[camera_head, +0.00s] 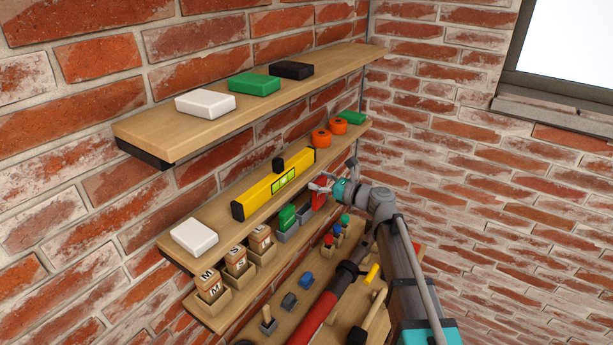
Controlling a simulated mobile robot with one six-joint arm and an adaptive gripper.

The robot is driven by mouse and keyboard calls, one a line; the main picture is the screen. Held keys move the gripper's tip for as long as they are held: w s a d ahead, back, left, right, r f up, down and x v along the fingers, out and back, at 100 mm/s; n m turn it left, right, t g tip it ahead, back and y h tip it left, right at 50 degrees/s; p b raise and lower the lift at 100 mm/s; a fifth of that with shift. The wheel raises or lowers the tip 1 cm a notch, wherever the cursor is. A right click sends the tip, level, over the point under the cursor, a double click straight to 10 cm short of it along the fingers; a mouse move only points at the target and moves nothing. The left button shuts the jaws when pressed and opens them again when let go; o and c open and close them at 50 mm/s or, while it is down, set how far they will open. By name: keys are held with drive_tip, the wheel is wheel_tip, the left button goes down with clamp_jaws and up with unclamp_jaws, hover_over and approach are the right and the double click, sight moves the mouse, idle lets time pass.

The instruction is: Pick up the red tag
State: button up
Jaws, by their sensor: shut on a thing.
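The red tag (318,201) is a small bright red piece in front of the middle shelf's right part, just above the small grey holders (289,233). My gripper (321,187) reaches in from the right and is shut on the red tag at its upper end. The gripper is small in the view, and its fingers hide part of the tag. I cannot tell whether the tag's lower end still touches a holder.
The middle shelf (219,217) carries a yellow level (273,184), a white block (194,237) and orange rolls (338,126). Lettered wooden tags (236,261) stand in holders at left. Tools hang lower right.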

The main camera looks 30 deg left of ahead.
drive_tip(key=s+d, duration=0.1)
drive_tip(key=d, duration=1.1)
drive_tip(key=shift+d, duration=0.35)
drive_tip(key=shift+f, duration=0.15)
